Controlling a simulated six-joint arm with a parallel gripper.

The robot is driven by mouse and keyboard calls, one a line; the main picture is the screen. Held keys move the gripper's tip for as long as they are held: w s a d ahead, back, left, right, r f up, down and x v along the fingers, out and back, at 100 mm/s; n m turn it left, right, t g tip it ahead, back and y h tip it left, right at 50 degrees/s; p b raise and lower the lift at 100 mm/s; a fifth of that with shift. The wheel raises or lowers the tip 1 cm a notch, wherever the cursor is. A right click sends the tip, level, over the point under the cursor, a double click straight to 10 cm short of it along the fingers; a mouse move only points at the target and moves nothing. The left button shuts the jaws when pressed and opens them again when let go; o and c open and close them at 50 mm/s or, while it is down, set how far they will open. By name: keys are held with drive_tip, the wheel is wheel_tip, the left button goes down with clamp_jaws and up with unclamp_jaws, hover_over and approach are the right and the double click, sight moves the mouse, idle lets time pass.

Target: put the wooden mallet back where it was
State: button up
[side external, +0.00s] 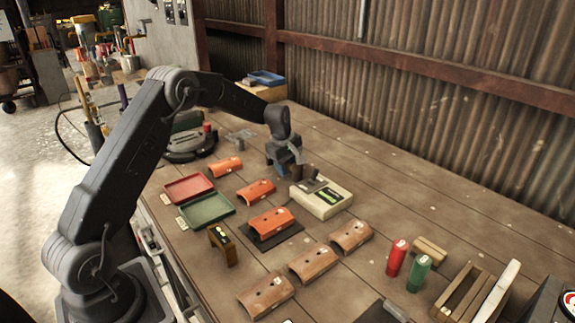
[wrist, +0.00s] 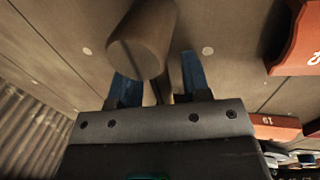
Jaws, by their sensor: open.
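The wooden mallet shows in the wrist view as a dull brown cylinder (wrist: 143,45), with a thinner part, probably its handle, reaching back between my fingers. My gripper (wrist: 157,75) is open, with one blue finger on each side of this thinner part. I cannot tell whether either finger touches it. In the side view, my gripper (side external: 292,163) is low over the bench behind the cream scale-like box (side external: 322,204). Brown shapes just in front of it there may be the mallet, but are too small to tell. What the mallet rests on is hidden.
An orange curved tile (side external: 270,222) lies on a dark mat left of the box. More tiles, a red tray (side external: 189,187) and a green tray (side external: 207,209) lie nearby. Red (side external: 397,257) and green (side external: 419,273) cylinders stand at right. The bench toward the corrugated wall is mostly clear.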

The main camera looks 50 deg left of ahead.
drive_tip(key=s+d+r+m, duration=0.1)
drive_tip(key=s+d+r, duration=0.15)
drive_tip(key=r, duration=0.55)
drive_tip(key=s+d+r+m, duration=0.2)
drive_tip(key=s+r, duration=0.1)
drive_tip(key=r, duration=0.6)
drive_tip(key=s+d+r+m+t, duration=0.2)
drive_tip(key=s+d+r+m, duration=0.3)
drive_tip(key=s+d, duration=0.4)
drive_tip(key=s+d+f+m, duration=0.1)
drive_tip(key=s+d+m, duration=0.1)
drive_tip(key=s, duration=0.4)
drive_tip(key=s+d+f+m+t, duration=0.1)
drive_tip(key=s+d+m, duration=0.1)
drive_tip(key=s+m, duration=0.2)
drive_tip(key=s+d+f+m, duration=0.1)
drive_tip(key=s+d+m, duration=0.2)
drive_tip(key=s, duration=0.7)
drive_tip(key=shift+m, duration=0.5)
